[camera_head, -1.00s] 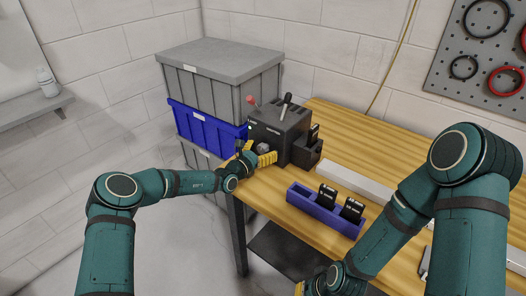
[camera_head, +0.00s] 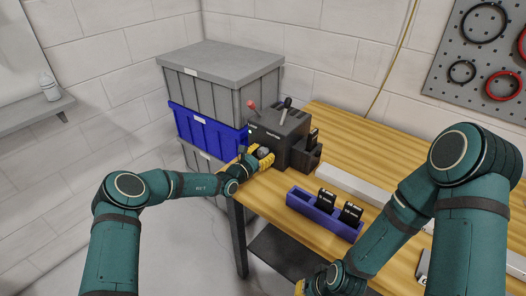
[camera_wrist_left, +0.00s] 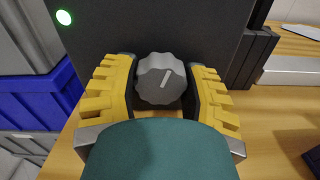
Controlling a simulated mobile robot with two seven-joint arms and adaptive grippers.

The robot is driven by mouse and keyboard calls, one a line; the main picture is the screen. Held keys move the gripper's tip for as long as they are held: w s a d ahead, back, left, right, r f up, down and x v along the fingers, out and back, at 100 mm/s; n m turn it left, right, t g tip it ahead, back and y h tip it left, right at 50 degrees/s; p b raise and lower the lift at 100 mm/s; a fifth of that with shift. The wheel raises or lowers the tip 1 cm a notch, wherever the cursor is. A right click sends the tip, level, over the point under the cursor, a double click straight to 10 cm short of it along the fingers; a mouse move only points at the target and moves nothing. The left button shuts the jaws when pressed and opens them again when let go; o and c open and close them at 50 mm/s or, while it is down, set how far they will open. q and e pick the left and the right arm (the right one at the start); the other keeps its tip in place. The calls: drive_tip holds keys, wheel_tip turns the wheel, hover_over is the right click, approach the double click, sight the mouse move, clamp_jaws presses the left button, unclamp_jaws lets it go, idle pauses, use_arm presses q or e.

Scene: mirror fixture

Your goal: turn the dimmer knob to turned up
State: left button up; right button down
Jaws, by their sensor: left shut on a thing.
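The grey dimmer knob (camera_head: 264,152) sits on the front of a dark control box (camera_head: 284,136) at the table's left end. My left gripper (camera_head: 260,158) is at the box front. Its yellow fingers (camera_wrist_left: 160,88) stand on both sides of the knob and are shut on it. My right gripper (camera_head: 299,287) is mostly out of frame at the bottom, and its jaws cannot be made out.
The box carries a red-tipped lever (camera_head: 251,105), a black lever (camera_head: 286,102) and a green light (camera_wrist_left: 64,17). A blue holder (camera_head: 318,214) with black pieces stands on the wooden table (camera_head: 350,134). Stacked bins (camera_head: 222,60) stand behind and left of the box.

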use_arm(q)
drive_tip(key=shift+m+p, duration=0.75)
drive_tip(key=shift+m, duration=0.45)
drive_tip(key=shift+m+p, duration=0.45)
drive_tip(key=shift+m, duration=0.75)
drive_tip(key=shift+a, duration=0.1)
drive_tip(key=o, duration=1.2)
drive_tip(key=v, duration=1.2)
